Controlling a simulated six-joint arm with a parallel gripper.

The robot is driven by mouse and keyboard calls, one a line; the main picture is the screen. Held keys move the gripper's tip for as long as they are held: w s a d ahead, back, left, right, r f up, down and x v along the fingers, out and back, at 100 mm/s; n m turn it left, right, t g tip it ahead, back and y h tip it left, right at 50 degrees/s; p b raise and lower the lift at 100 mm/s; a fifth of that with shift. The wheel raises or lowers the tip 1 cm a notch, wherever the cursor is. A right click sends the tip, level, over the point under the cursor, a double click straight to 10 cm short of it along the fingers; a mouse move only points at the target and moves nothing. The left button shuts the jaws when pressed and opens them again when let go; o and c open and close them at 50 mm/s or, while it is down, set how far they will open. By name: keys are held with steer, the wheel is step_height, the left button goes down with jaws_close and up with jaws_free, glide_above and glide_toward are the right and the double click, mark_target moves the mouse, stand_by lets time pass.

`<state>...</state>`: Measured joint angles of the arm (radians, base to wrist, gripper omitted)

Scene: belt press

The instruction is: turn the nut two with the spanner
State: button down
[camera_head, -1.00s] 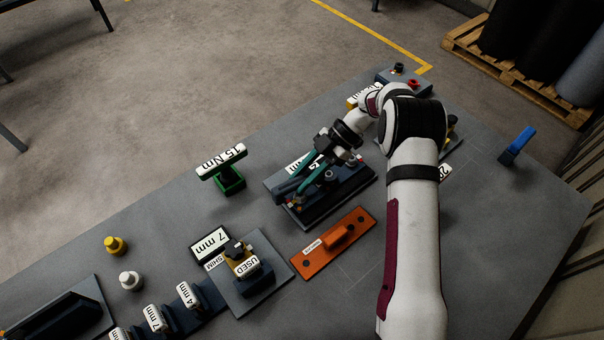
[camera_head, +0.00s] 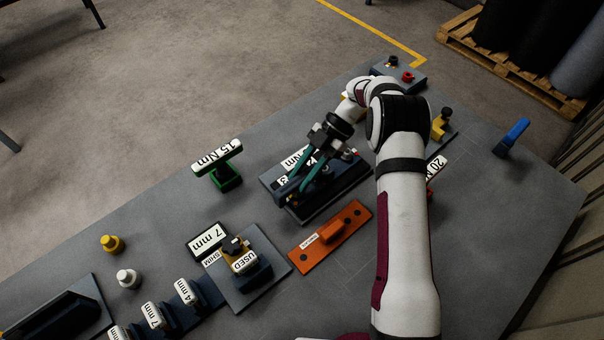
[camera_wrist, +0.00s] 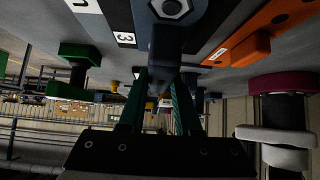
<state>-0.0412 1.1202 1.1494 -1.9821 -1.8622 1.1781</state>
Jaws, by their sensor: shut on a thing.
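The dark fixture block (camera_head: 341,184) stands on a flat base near the middle of the table, with number labels beside it. My gripper (camera_head: 291,194), with teal fingers, reaches down over its left end. In the wrist view, my gripper (camera_wrist: 159,92) is shut on the dark blue-grey spanner (camera_wrist: 167,42). The spanner's head is at the top edge of that view, where a hex nut (camera_wrist: 171,7) shows inside it. I cannot tell how deep the head sits on it. A "3" label (camera_wrist: 125,38) lies beside the spanner. Which nut is nut two is unclear, as the fingers hide part of the block.
An orange plate with a raised handle (camera_head: 331,233) lies close in front of the block. A green "15 Nm" stand (camera_head: 222,176) is to the left. A "USED" shim stand (camera_head: 245,270) is at lower left. A blue upright piece (camera_head: 511,138) stands far right.

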steer(key=shift+r, duration=0.1)
steer(key=shift+r, duration=3.25)
steer(key=shift+r, duration=0.1)
